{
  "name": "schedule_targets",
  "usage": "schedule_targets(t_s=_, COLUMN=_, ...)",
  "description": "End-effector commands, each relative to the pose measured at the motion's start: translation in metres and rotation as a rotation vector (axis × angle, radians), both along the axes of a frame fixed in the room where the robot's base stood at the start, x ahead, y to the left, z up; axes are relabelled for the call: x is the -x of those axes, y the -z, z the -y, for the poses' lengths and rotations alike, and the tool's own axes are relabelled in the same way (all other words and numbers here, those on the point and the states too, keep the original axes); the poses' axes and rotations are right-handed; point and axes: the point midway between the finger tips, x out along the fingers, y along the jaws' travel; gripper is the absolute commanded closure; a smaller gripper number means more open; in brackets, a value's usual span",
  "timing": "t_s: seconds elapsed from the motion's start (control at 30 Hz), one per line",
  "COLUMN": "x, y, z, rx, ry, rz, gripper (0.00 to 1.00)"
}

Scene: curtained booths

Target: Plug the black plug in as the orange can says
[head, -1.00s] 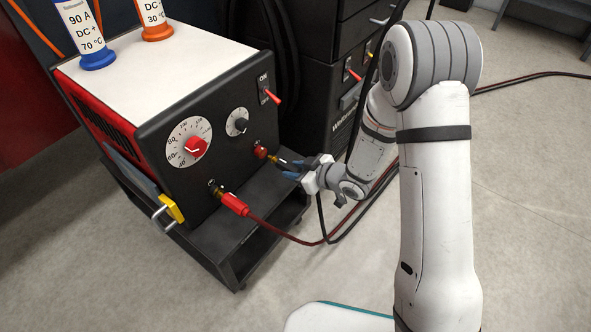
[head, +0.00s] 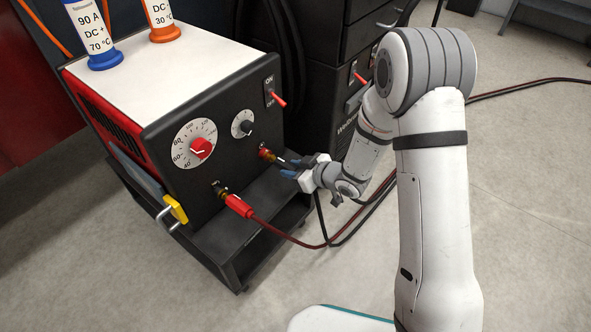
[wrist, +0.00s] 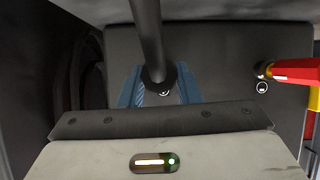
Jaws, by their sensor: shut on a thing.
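A black plug (wrist: 158,76) sits between the blue fingertips of my gripper (wrist: 160,92); its cable crosses the upper wrist view. In the head view my gripper (head: 296,170) is shut on it at the right socket (head: 265,153) of the welding machine, which has a red ring or cap. The plug lines up with this socket; I cannot tell how deep it is. A red plug (head: 238,205) is in the lower left socket; it also shows in the wrist view (wrist: 292,71). The orange can (head: 165,22) shows "DC" and "30 °C"; its top line is cut off and its sign is unclear.
A blue can (head: 103,40) reading 90 A, DC+, 70 °C stands on the white machine top (head: 165,70). The front has a red dial knob (head: 201,147), a small black knob (head: 246,128) and a red switch lever (head: 278,100). A dark cabinet (head: 335,80) stands close behind.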

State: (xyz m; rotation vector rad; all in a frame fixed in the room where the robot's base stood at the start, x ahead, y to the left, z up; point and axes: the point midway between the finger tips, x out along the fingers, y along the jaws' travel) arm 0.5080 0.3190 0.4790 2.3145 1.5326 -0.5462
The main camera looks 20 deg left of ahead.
Motion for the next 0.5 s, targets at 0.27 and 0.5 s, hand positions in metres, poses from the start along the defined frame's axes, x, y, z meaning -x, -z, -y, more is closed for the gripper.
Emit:
schedule_targets(t_s=0.27, x=-0.0032, y=-0.0004, z=-0.0068, rx=-0.001, ry=0.000, rz=0.002, gripper=0.95)
schedule_targets(t_s=0.5, x=-0.0042, y=-0.0001, z=-0.0092, rx=0.000, ry=0.001, rz=0.000, gripper=0.61)
